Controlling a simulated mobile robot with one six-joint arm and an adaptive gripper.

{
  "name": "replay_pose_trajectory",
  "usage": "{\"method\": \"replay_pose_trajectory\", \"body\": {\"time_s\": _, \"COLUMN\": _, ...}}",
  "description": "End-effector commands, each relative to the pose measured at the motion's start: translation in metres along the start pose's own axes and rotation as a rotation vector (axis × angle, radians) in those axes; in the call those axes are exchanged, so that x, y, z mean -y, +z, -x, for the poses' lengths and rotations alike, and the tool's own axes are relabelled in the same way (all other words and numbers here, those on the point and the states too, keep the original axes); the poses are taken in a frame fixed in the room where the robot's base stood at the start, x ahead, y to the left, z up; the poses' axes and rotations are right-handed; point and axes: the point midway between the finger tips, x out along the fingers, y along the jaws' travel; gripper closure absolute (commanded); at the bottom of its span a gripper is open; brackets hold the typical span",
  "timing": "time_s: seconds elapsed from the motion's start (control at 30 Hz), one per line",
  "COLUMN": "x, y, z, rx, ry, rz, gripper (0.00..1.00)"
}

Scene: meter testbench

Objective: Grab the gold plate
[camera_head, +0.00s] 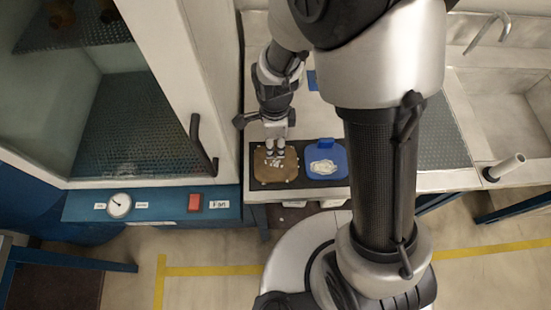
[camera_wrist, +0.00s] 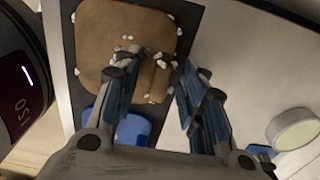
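The gold plate (camera_head: 264,173) is a brownish-gold slab with small white pieces on it, lying on a dark mat on the bench. It fills the upper part of the wrist view (camera_wrist: 105,28). My gripper (camera_head: 276,153) points down over the plate's far part in the head view. In the wrist view my gripper (camera_wrist: 160,65) has its two fingers apart, with a narrow brown raised part of the plate (camera_wrist: 158,82) showing between them. I cannot tell whether the fingers touch it.
A blue plate (camera_head: 338,172) with a white heap lies just right of the gold one. The dark mat (camera_head: 300,152) is under both. A fume cabinet (camera_head: 160,50) stands at left, with a handle (camera_head: 203,145). A sink (camera_head: 500,115) is at right. A round-lidded jar (camera_wrist: 293,130) shows in the wrist view.

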Motion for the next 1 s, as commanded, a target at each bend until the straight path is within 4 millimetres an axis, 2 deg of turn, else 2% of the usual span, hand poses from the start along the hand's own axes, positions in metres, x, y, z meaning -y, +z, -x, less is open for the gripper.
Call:
{"method": "replay_pose_trajectory", "body": {"time_s": 0.07, "x": 0.0, "y": 0.0, "z": 0.0005, "rx": 0.0, "ry": 0.0, "rz": 0.0, "gripper": 0.64}}
{"method": "replay_pose_trajectory", "body": {"time_s": 0.6, "x": 0.0, "y": -0.0001, "z": 0.0006, "rx": 0.0, "ry": 0.0, "rz": 0.0, "gripper": 1.0}}
{"method": "replay_pose_trajectory", "body": {"time_s": 1.0, "x": 0.0, "y": -0.0001, "z": 0.0006, "rx": 0.0, "ry": 0.0, "rz": 0.0, "gripper": 1.0}}
